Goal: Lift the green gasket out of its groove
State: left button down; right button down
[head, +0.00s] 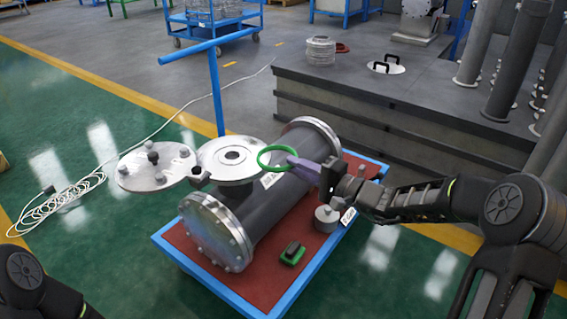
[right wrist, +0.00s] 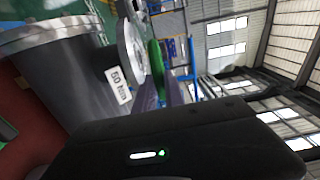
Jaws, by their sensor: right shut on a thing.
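The green gasket (head: 263,152) is a thin ring at the right side of the shell's upward-facing flange (head: 215,171). It looks raised and apart from the flange face. The gasket also shows edge-on in the right wrist view (right wrist: 155,62), with a gap between it and the pale flange disc (right wrist: 128,55). My right gripper (head: 291,162) has purple fingers and is shut on the gasket's right edge. The groove itself is too small to make out. My left gripper is out of view; only part of my left arm shows at the bottom left.
The dark shell (head: 272,218) lies on a red-topped blue cart (head: 200,276). A round bolted cover (head: 137,181) sits swung out left of the flange. A green-and-black block (head: 292,254) and a grey cylindrical weight (head: 326,219) stand on the cart.

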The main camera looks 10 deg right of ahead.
jog(key=s+d+r+p, duration=0.1)
jog(key=s+d+r, duration=0.1)
jog(key=s+d, duration=0.1)
jog(key=shift+v, duration=0.75)
jog(key=shift+s+a, duration=0.15)
jog(key=shift+a, duration=0.05)
